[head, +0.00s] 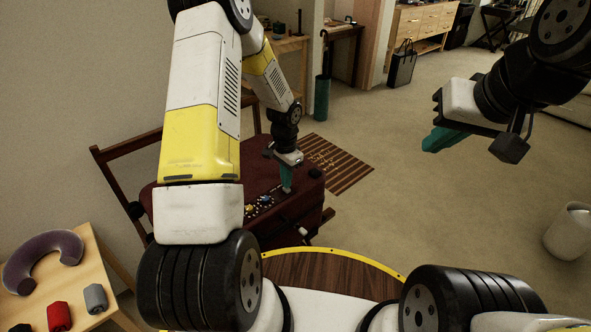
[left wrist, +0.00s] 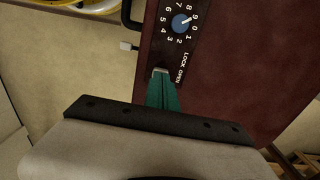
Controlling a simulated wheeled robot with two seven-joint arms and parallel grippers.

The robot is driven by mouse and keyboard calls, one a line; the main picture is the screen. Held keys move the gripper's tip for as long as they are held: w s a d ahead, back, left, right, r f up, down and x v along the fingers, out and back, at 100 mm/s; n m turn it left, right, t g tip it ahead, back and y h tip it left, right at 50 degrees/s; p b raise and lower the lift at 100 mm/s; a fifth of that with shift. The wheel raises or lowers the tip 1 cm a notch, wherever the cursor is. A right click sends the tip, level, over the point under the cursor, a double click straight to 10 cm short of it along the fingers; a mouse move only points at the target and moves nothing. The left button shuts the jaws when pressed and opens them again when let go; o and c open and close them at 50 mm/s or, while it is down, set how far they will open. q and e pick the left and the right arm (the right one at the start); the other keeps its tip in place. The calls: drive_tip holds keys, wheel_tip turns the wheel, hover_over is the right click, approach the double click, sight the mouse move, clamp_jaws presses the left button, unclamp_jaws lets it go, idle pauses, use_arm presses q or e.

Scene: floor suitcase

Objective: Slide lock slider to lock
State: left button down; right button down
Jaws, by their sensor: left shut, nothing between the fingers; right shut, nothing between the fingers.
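The dark red suitcase (head: 180,215) lies on a wooden rack beyond my base. In the left wrist view, its black lock panel (left wrist: 174,47) carries a blue dial (left wrist: 181,23) with numbers and the words LOCK and OPEN. A small grey lock slider (left wrist: 160,71) shows beside these words, nearer OPEN. My left gripper (head: 286,188) points down at the panel, with its teal fingers shut and empty. In the left wrist view its fingertips (left wrist: 160,82) are right at the slider; contact cannot be told. My right gripper (head: 432,144) is shut and empty, raised well to the right.
A light wooden table (head: 82,270) at the lower left holds a purple neck pillow (head: 38,262), a red roll (head: 59,316) and a grey roll (head: 95,298). A striped mat (head: 340,165) lies behind the suitcase. A pale bin (head: 568,232) stands at the right. The middle floor is clear.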

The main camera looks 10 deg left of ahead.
sight(278, 197)
use_arm(q)
drive_tip(key=shift+f, duration=0.5)
drive_tip(key=shift+s, duration=0.1)
idle(0.3)
drive_tip(key=shift+s+a, duration=1)
drive_tip(key=shift+s, duration=0.25)
drive_tip(key=shift+s+a, duration=0.15)
wheel_tip(278, 197, up, 6)
idle(0.7)
